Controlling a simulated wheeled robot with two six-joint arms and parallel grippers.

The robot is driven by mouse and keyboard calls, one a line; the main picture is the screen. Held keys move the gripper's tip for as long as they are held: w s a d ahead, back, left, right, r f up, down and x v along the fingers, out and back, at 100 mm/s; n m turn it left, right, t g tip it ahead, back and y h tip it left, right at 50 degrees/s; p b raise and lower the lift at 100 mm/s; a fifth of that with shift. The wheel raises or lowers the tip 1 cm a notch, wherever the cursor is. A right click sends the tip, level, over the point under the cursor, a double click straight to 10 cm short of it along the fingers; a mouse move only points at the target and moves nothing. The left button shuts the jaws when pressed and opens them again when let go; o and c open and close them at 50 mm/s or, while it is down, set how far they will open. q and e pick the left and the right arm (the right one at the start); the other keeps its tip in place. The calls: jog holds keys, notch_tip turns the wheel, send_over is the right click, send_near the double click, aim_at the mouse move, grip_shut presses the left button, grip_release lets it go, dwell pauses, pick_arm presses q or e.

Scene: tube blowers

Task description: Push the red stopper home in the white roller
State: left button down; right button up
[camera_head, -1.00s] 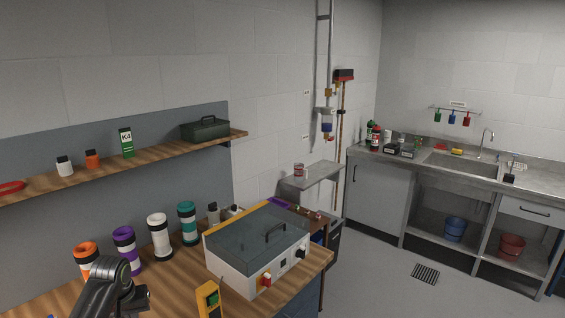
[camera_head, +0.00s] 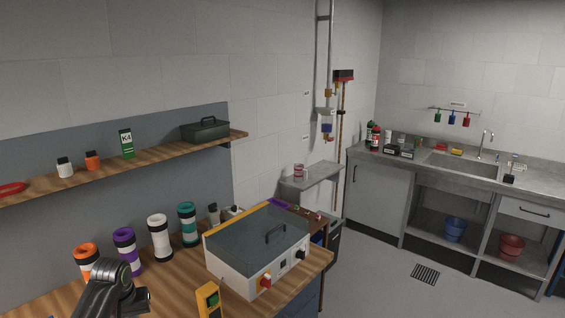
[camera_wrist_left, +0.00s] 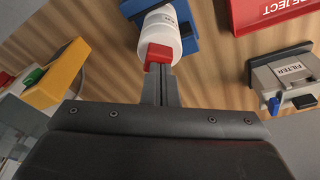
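In the left wrist view a white roller (camera_wrist_left: 163,22) lies in a blue holder (camera_wrist_left: 187,35) on the wooden bench. A red stopper (camera_wrist_left: 158,54) sits at the roller's near end and part of it stands out. My left gripper (camera_wrist_left: 161,74) has its two dark fingers together, with their tips right at the stopper. I cannot tell whether they touch it. The fingertips hide the stopper's lower part. The head view shows only part of my left arm, low at the left; the held roller and the gripper are out of sight there. My right gripper is in neither view.
A yellow device with a green button (camera_wrist_left: 50,80) stands left of the gripper. A grey FILTER box (camera_wrist_left: 285,77) and a red REJECT tray (camera_wrist_left: 272,15) are to the right. Upright coloured cylinders (camera_head: 160,238) and a lidded machine (camera_head: 258,248) stand on the bench.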

pick_arm(q)
jog(key=shift+w+r, duration=0.15)
jog(key=shift+r, duration=2.45)
